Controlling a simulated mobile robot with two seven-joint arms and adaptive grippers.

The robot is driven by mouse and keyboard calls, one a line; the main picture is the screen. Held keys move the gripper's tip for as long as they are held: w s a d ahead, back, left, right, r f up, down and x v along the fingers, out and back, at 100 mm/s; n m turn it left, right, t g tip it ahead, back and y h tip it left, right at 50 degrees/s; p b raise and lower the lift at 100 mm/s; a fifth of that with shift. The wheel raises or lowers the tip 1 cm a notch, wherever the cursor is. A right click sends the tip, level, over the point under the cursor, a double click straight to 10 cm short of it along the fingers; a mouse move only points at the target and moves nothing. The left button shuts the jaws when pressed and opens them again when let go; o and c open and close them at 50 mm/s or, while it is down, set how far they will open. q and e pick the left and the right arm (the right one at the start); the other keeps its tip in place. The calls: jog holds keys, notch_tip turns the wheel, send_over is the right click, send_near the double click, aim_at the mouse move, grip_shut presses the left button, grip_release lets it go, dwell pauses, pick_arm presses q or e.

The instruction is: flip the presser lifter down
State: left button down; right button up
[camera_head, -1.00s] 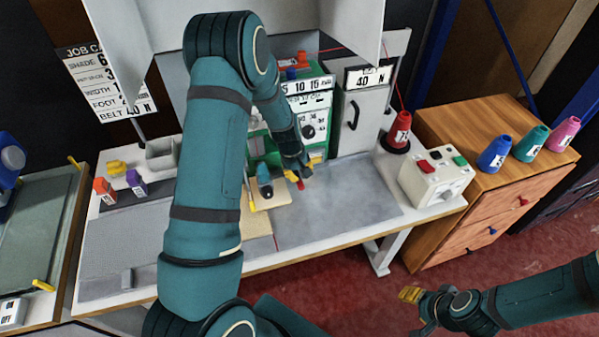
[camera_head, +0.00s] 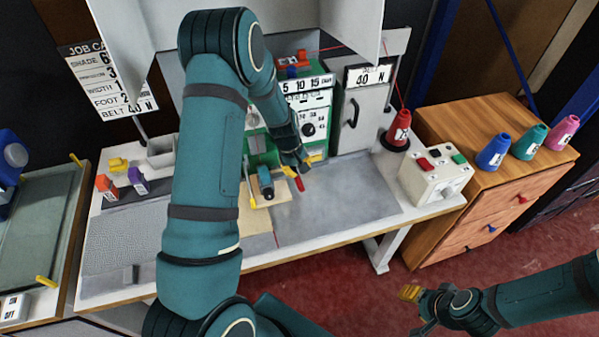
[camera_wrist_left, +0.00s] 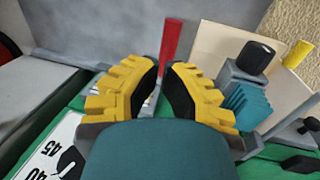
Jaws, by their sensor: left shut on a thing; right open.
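A red lever, which looks like the presser lifter (camera_wrist_left: 171,48), stands between the yellow fingers of my left gripper (camera_wrist_left: 162,78) in the left wrist view. The gripper is shut on it, and the fingers hide its lower part. In the head view the red lever (camera_head: 299,184) shows just below my left gripper (camera_head: 303,166), at the front of the green machine (camera_head: 318,99). My right gripper (camera_head: 418,301) is open and empty, low at the right above the red floor.
A teal block with a black knob (camera_wrist_left: 246,95) stands close beside my left fingers, on a beige plate (camera_wrist_left: 212,45). A white button box (camera_head: 437,178) and a red thread cone (camera_head: 397,131) stand to the right. The grey tabletop (camera_head: 345,195) is clear right of the plate.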

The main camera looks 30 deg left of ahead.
pick_arm(q)
notch_tip(320, 180, up, 10)
jog(key=s+a, duration=0.1)
jog(key=shift+s+a, duration=0.15)
jog(key=shift+s, duration=0.15)
dwell(0.3)
